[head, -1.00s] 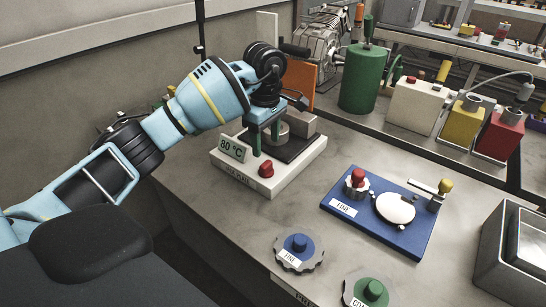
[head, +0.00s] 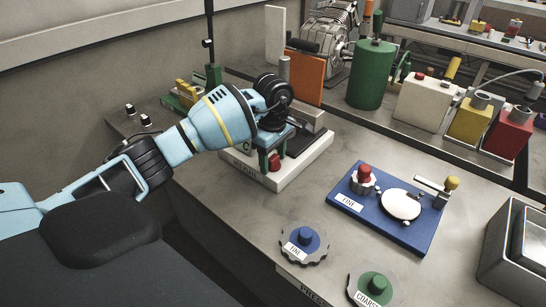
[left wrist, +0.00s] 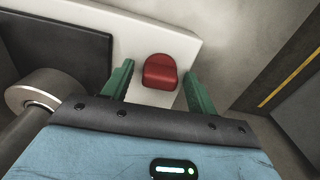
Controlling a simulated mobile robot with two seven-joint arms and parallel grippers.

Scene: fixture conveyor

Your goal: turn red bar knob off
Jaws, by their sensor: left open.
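The red bar knob (head: 275,161) sits on the front of a white hot-plate unit (head: 310,158). In the left wrist view the knob (left wrist: 160,72) shows a raised bar running roughly crosswise on the white base (left wrist: 150,25). My left gripper (head: 277,157) is open, with its green fingers pointing down at the knob. In the left wrist view one finger of the left gripper (left wrist: 159,75) is on each side of the knob, with gaps; whether they touch it cannot be told. The unit's display is mostly hidden behind the gripper. My right gripper is out of view.
A blue fixture board (head: 415,238) with a red-topped knob and white disc lies to the right. A blue-and-grey knob (head: 305,242) and a green one (head: 375,287) are in front. A green cylinder (head: 371,75) and orange panel (head: 309,78) stand behind. The bench between is clear.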

